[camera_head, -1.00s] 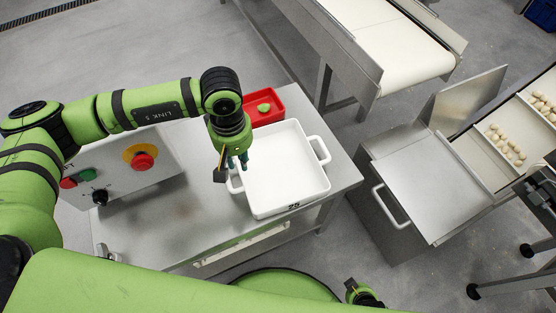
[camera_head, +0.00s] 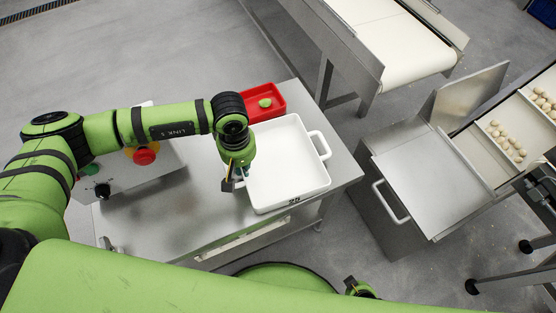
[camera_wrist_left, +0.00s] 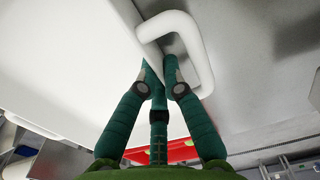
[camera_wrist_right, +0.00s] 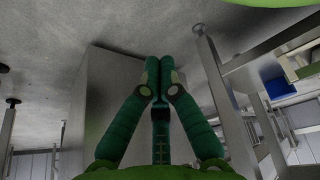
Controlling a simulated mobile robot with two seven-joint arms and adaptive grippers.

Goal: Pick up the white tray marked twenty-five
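The white tray (camera_head: 290,207) with dark digits on its near edge stands level on the steel table; its right handle (camera_head: 321,145) is clear. My left gripper (camera_head: 241,173) is down at the tray's left side. In the left wrist view, the left fingertips (camera_wrist_left: 161,67) are close together at the tray's edge and looped handle (camera_wrist_left: 190,38), hiding part of where they join. A narrow gap shows between the tips; whether they pinch anything is unclear. My right gripper (camera_wrist_right: 159,66) is shut and empty, away from the tray.
A red bin (camera_head: 280,94) holding a green piece stands just behind the tray. A control box (camera_head: 126,178) with a red button is at the left. A steel cabinet (camera_head: 425,185) and a conveyor (camera_head: 405,50) stand to the right, across a floor gap.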

